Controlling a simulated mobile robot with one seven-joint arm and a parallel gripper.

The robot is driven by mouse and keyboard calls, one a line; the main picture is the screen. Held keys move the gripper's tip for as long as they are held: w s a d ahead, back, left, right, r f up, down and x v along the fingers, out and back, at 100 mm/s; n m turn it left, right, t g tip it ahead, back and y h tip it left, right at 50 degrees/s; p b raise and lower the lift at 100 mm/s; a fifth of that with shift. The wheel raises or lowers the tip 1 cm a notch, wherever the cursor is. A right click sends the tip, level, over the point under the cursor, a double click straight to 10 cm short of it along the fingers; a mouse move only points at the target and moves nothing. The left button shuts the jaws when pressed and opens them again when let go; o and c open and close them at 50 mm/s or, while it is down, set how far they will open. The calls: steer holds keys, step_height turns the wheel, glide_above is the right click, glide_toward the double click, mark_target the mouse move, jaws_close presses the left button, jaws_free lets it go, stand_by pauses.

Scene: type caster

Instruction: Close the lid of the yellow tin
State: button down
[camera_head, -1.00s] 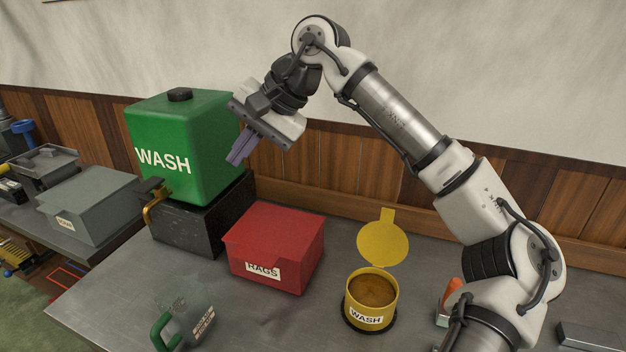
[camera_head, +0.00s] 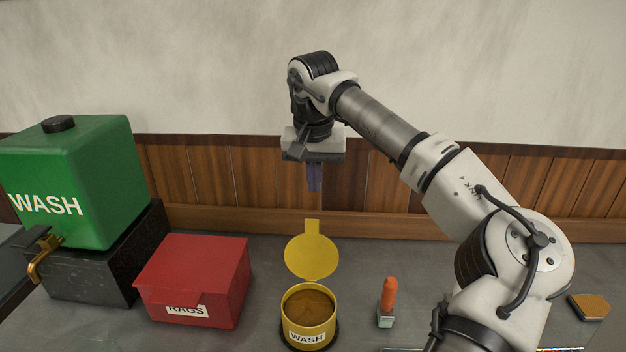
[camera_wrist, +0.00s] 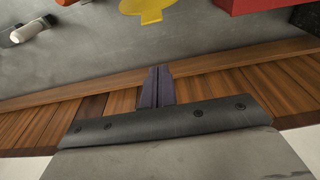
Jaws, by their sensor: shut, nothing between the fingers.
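The yellow tin (camera_head: 308,326) stands on the grey bench in the head view, with a WASH label on its front and brown contents inside. Its round lid (camera_head: 311,257) is open, standing up at the back edge with a tab at the top. The lid's tabbed part also shows at the top of the wrist view (camera_wrist: 145,8). My gripper (camera_head: 314,188) points down, shut and empty, above and behind the open lid, near the wooden wall panelling. It touches neither lid nor tin. In the wrist view the closed fingers (camera_wrist: 157,75) show over the panelling and bench edge.
A red RAGS box (camera_head: 195,280) stands left of the tin. A green WASH container (camera_head: 70,180) with a brass tap sits on a black block further left. An orange-handled tool (camera_head: 388,296) stands to the right.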

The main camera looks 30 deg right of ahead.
steer(key=f+b, duration=0.1)
steer(key=b, duration=0.1)
steer(key=s+a+f+b, duration=0.1)
steer(key=f+b, duration=0.1)
steer(key=b, duration=0.1)
steer(key=s+a+f+b, duration=0.1)
steer(key=f+b, duration=0.1)
steer(key=shift+s, duration=0.2)
steer(key=shift+d+f+b, duration=0.1)
steer(key=shift+b, duration=0.3)
